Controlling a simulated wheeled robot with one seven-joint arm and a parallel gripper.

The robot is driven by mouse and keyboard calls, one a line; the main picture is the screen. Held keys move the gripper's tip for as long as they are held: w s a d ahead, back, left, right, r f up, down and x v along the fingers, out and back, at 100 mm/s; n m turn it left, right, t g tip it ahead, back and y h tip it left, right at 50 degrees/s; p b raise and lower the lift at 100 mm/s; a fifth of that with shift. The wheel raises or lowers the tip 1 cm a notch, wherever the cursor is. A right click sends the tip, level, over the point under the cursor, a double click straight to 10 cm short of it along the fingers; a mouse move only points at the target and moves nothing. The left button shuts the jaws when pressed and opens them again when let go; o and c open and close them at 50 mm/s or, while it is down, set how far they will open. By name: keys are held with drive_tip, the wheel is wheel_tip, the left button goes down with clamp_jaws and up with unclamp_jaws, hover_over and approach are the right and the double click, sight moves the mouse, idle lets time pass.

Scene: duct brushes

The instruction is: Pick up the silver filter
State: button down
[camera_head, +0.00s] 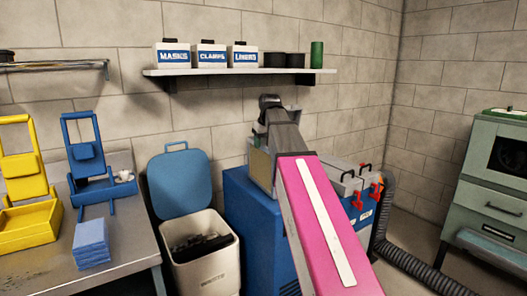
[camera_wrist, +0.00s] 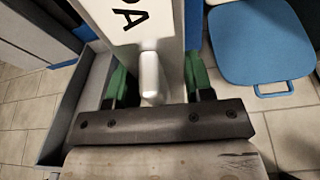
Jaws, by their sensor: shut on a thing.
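The silver filter (camera_wrist: 125,18) shows in the wrist view as a pale panel with a black letter A. A smooth silver handle (camera_wrist: 150,68) stands out from it, between the green fingers of my gripper (camera_wrist: 155,84). My gripper is shut on this handle. The exact finger contact is partly hidden by the dark bar in front. In the head view my pink arm reaches to the blue cabinet (camera_head: 245,225), and the arm hides the fingers and the held filter.
Silver boxes with black handles and red latches (camera_head: 350,182) sit beside my arm. An open waste bin (camera_head: 205,265) with a blue lid (camera_head: 180,182) stands left of the cabinet. A shelf (camera_head: 230,72) hangs above. A black hose (camera_head: 430,275) runs along the right.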

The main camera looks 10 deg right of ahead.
drive_tip(key=shift+r, duration=1.8)
drive_tip(key=s+a+r, duration=0.6)
drive_tip(key=a+r, duration=0.3)
drive_tip(key=r, duration=0.3)
drive_tip(key=shift+s+a, duration=0.25)
drive_tip(key=shift+s, duration=0.1)
